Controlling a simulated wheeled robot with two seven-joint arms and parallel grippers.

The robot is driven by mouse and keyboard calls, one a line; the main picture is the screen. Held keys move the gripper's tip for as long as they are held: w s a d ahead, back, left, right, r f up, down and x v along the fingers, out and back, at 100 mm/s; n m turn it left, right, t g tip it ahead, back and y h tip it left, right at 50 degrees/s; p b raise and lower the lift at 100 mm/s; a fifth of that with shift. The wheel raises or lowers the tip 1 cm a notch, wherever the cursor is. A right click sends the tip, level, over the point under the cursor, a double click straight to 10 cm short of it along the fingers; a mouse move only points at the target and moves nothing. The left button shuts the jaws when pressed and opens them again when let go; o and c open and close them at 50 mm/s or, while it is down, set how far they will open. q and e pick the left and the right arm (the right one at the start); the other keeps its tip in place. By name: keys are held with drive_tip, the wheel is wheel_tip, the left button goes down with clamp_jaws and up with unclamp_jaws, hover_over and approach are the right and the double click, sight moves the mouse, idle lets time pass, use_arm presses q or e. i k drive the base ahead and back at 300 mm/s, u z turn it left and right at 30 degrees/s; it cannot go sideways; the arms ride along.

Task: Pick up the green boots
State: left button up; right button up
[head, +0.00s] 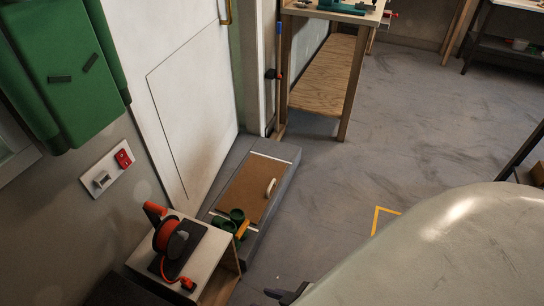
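The green boots (232,221) are in the lower middle-left of the head view, low down beside a small white-topped stand. Dark round openings show at their tops and a yellow-tan patch shows at their right side. The stand hides part of them, and whether they stand upright is hard to tell.
The white-topped stand (211,250) carries an orange cable reel (170,238). A brown mat (250,188) lies on the grey step by the white door (190,90). A large pale rounded surface (460,250) fills the lower right. The grey floor (340,190) between is clear.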

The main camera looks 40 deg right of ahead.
sight(237, 224)
drive_tip(key=z, duration=1.15)
drive_tip(key=k, duration=1.05)
drive_tip(key=z, duration=1)
drive_tip(key=i, duration=1.9)
drive_tip(key=u, duration=1.55)
drive_tip(key=i, duration=0.9)
drive_tip(key=u, duration=0.95)
